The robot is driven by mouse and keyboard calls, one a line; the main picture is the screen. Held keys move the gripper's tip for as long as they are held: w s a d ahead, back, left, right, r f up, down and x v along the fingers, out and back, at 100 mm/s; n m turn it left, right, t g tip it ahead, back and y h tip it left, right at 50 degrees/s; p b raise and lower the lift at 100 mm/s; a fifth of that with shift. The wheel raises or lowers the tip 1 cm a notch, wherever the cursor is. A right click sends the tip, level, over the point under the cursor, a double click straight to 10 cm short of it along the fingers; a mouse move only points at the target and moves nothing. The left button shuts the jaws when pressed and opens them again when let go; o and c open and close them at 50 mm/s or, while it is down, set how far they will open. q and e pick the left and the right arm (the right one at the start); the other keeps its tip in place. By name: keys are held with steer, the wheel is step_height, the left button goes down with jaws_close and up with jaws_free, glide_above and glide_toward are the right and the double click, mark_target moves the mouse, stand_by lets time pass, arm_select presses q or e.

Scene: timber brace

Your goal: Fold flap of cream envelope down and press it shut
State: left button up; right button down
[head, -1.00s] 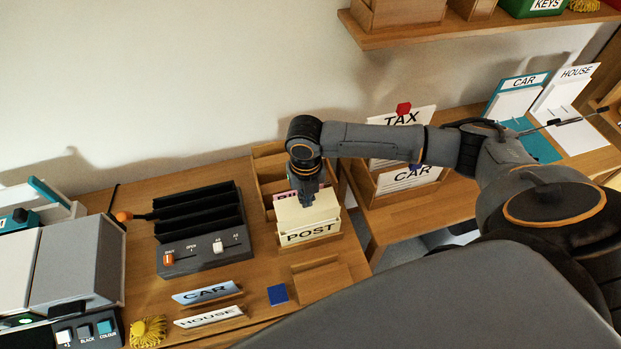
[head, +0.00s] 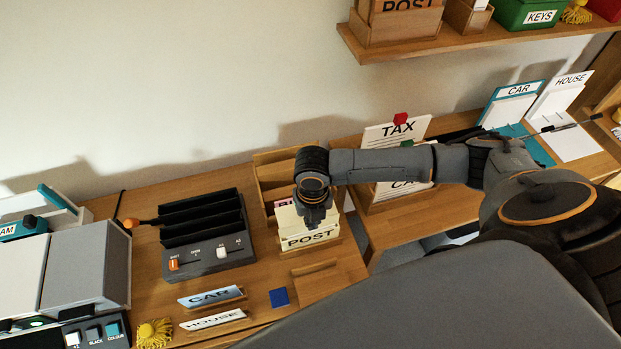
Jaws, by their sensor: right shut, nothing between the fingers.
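The cream envelope (head: 289,224) stands in the wooden holder marked POST (head: 310,239) on the desk. My right gripper (head: 319,225) points down in front of the envelope, just above the POST label, and its fingers are shut with nothing between them. The gripper and wrist hide much of the envelope, so I cannot tell how its flap lies or whether the fingers touch it. My left gripper is not in view.
Behind the envelope is a wooden sorter (head: 268,175) with a pink card. A black slotted machine (head: 207,235) stands to the left. A TAX card (head: 397,131) stands to the right.

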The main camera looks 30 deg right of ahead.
steer(key=shift+s+a+r, duration=0.1)
steer(key=shift+s+r, duration=0.05)
steer(key=shift+s, duration=0.4)
steer(key=shift+r+p, duration=0.1)
steer(key=shift+p, duration=0.3)
step_height(320, 180, up, 5)
steer(key=p, duration=0.3)
